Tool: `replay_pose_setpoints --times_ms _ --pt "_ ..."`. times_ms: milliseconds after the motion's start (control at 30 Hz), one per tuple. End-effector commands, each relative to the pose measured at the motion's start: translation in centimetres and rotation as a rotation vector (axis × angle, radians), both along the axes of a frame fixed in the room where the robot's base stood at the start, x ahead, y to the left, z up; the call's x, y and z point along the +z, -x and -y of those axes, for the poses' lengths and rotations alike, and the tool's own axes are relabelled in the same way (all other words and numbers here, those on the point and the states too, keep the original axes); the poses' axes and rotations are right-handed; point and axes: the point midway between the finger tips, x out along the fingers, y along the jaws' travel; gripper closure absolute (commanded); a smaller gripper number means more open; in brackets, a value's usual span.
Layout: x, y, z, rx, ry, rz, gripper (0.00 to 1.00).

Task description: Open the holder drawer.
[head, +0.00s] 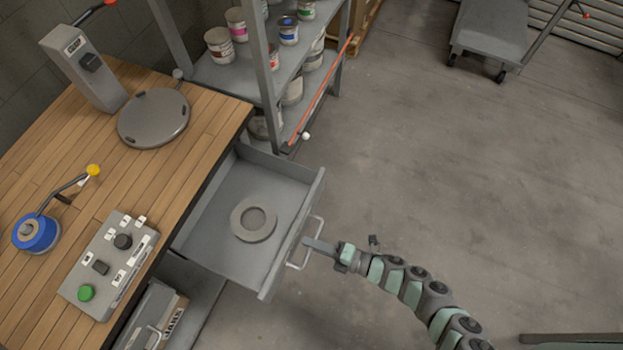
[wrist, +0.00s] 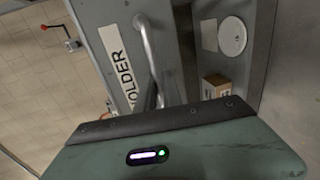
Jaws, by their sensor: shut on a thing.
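The holder drawer (head: 215,206) is a grey metal drawer under the wooden workbench, and it stands pulled out, open toward the right. A flat grey ring-shaped holder (head: 243,232) lies inside it. Its front carries a pale bar handle (head: 299,254). My gripper (head: 318,246) is at the handle and shut on it. In the wrist view, the drawer front shows a white label reading "OLDER" (wrist: 115,64), with the handle (wrist: 149,50) beside it. My fingertips are hidden there behind the gripper body.
A lower open compartment (head: 185,285) lies below the drawer. A can shelf (head: 275,75) stands behind.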

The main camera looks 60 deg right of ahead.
Motion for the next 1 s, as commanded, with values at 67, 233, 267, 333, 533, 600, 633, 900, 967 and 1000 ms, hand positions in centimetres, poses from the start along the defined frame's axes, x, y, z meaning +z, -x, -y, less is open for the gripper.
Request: replay_pose_setpoints --times_ms 67,233,267,333,533,600,633,900,967,1000 --pt "-0.03 0.11 -0.06 0.002 0.001 -0.001 1.00" --pt "-0.04 0.13 -0.10 0.004 0.000 -0.001 1.00" --pt "-0.04 0.13 -0.10 0.004 0.000 -0.001 1.00" --pt "-0.04 0.14 -0.09 0.004 0.000 -0.001 1.00" --pt "-0.05 0.12 -0.10 0.004 0.001 -0.001 0.78" --pt "-0.04 0.11 -0.10 0.004 0.000 -0.001 0.72" --pt "-0.04 0.11 -0.10 0.004 0.000 -0.001 0.70" --pt "-0.03 0.14 -0.09 0.004 0.000 -0.001 0.68" --pt "-0.01 0.27 -0.09 0.003 0.000 -0.001 0.68" --pt "0.03 0.44 -0.08 0.003 0.000 -0.001 0.68"
